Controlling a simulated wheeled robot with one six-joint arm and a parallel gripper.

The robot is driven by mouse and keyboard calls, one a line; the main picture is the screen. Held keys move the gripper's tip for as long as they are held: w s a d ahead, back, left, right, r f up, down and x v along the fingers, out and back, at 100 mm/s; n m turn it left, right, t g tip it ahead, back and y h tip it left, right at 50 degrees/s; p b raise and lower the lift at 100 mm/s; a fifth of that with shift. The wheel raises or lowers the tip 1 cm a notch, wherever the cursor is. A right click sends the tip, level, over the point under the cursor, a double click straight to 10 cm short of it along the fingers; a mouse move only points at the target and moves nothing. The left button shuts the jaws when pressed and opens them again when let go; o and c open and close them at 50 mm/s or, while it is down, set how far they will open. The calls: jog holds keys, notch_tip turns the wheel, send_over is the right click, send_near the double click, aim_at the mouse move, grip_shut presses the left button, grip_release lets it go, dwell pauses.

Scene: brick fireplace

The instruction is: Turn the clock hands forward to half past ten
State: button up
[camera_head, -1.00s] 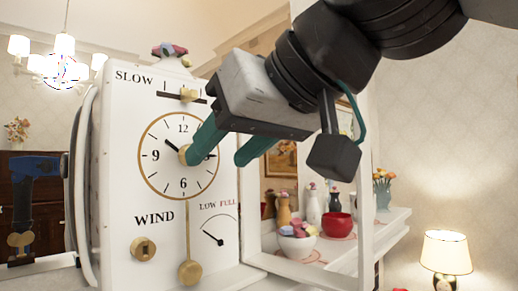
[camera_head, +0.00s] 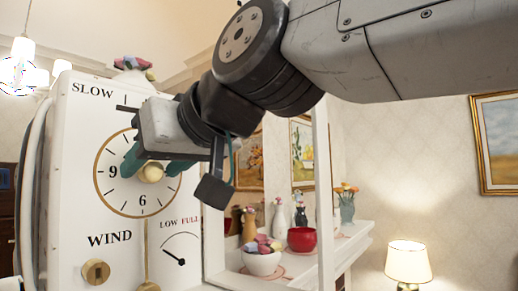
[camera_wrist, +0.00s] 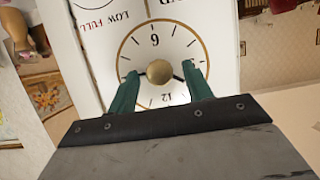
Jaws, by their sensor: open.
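The white clock (camera_head: 75,150) stands at the left in the head view, with a round brass-ringed dial (camera_head: 125,212). A brass knob (camera_head: 151,172) sits at the dial's centre and also shows in the wrist view (camera_wrist: 159,71). My gripper (camera_head: 154,167) is open in front of the dial, its green fingers on either side of the knob. In the wrist view the dial is upside down. A gap seems to remain between knob and fingers; contact is unclear. Short dark parts of the hands show on both sides of the knob, one toward 3, one toward 10; the fingers partly hide them.
The clock has a wind knob (camera_head: 96,271) and a low-full gauge (camera_head: 181,249). To the right, a white shelf (camera_head: 350,244) bears a white bowl (camera_head: 262,264), a red pot (camera_head: 301,239) and vases. A lit lamp (camera_head: 408,262) stands at the right.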

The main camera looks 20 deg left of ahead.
jog(key=c, duration=1)
jog(key=shift+o, duration=0.2)
jog(key=shift+w+m+g, duration=0.1)
jog(key=shift+m+g, duration=0.4)
jog(key=shift+m, duration=0.1)
jog(key=m+g+y, duration=0.1)
jog(key=m, duration=0.1)
jog(key=shift+f+m+g, duration=0.1)
jog(key=shift+m+g, duration=0.2)
jog(key=shift+g, duration=0.1)
jog(key=o, duration=1)
jog(key=shift+c, duration=0.2)
jog(key=shift+d, duration=0.1)
jog(key=v, duration=0.8)
